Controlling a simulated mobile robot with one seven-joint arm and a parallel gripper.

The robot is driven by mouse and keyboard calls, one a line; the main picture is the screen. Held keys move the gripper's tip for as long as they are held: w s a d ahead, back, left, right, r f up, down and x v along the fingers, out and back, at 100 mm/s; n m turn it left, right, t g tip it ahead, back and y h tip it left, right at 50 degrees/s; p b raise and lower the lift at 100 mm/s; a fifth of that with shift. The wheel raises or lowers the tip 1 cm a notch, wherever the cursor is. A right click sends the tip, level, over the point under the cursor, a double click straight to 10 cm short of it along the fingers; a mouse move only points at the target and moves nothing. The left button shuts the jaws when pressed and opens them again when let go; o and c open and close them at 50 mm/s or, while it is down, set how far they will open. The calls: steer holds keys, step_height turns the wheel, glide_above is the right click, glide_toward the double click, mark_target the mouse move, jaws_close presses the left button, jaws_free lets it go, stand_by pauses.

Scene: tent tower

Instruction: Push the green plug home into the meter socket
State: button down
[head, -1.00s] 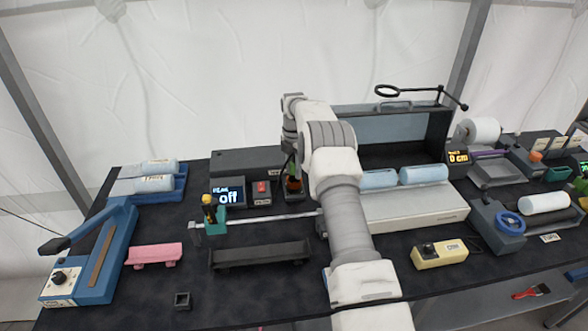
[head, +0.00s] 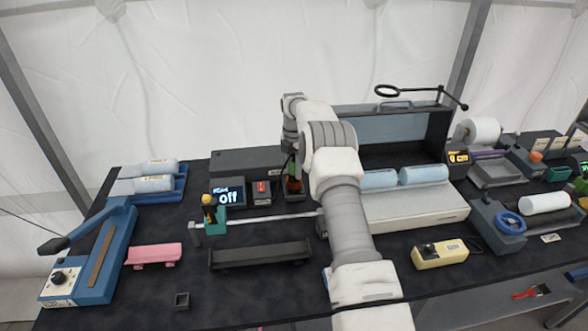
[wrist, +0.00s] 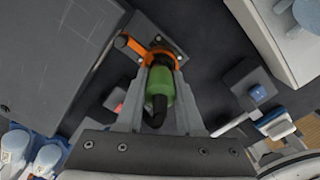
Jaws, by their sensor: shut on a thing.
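The green plug (wrist: 160,85) is between the two fingers of my gripper (wrist: 160,75) in the wrist view. My gripper is shut on it. The plug's far end meets an orange collar (wrist: 178,57) with a lever (wrist: 128,46) sticking out to the left, on a dark grey block. The plug lines up with the collar; how deep it sits is hidden. In the head view, a bit of green and the orange part (head: 294,185) show above a small dark base (head: 295,196), left of my arm. My arm hides much of the gripper there.
A display reading "off" (head: 228,196) and a box with a red switch (head: 261,192) stand just left of the plug. A long grey box (head: 245,162) lies behind them. A metal rail (head: 260,222) runs in front. A cream-coloured machine (head: 430,208) stands right of my arm.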

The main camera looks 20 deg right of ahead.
steer(key=shift+f+b, duration=0.55)
steer(key=shift+f, duration=0.3)
steer(key=shift+c, duration=2.3)
jaws_free()
step_height(320, 180, up, 18)
steer(key=p, duration=0.1)
steer(key=shift+f+p, duration=0.25)
steer(key=shift+p, duration=0.1)
